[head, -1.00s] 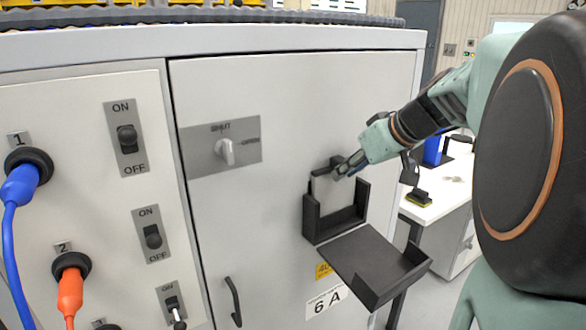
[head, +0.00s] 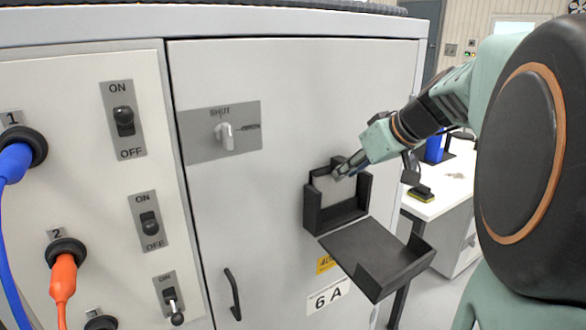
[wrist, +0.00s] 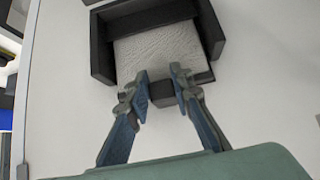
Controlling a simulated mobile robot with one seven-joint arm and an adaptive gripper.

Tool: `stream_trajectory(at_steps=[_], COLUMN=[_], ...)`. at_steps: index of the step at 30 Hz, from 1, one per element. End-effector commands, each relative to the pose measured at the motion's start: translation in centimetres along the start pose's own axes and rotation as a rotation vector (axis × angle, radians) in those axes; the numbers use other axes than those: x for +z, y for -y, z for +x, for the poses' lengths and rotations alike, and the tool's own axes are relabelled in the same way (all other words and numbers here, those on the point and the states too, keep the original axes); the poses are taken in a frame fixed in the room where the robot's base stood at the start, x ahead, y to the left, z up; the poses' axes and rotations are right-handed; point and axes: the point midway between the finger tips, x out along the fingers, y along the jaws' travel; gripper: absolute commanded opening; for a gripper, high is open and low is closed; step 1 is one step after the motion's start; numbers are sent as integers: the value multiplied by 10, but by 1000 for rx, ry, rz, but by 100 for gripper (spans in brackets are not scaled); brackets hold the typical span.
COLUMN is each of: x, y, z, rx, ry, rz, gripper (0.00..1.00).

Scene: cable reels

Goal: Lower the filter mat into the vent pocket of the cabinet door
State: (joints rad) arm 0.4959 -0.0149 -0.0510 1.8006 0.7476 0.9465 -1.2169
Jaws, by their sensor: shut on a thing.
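The filter mat (head: 334,190) is a light grey panel with a dark top edge, upright in the black vent pocket (head: 336,219) on the cabinet door (head: 290,120). Its lower part is behind the pocket's front, with its sides between the side walls. Whether it touches the bottom is hidden. My gripper (head: 344,173) is at the mat's top edge. In the wrist view my gripper (wrist: 160,84) is shut on the mat's small dark grip block (wrist: 162,93). That view shows the mat's white textured face (wrist: 155,53) framed by the pocket walls (wrist: 101,48).
A turn handle (head: 224,134) and a door pull (head: 233,294) are to the left. Blue (head: 14,164) and orange (head: 64,275) plugs sit on the left panel. A white bench (head: 445,185) is behind.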

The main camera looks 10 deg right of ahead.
Motion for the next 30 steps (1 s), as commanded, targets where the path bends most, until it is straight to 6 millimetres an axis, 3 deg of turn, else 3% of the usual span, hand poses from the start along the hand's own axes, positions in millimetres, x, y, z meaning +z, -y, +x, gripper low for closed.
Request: stream_trajectory(at_steps=[8, 9, 14, 20, 26, 30], x=[0, 0, 0, 0, 0, 0], y=[0, 0, 0, 0, 0, 0], z=[0, 0, 0, 0, 0, 0], rx=[0, 0, 0, 0, 0, 0], ry=[0, 0, 0, 0, 0, 0], rz=[0, 0, 0, 0, 0, 0], gripper=[0, 23, 40, 41, 61, 61])
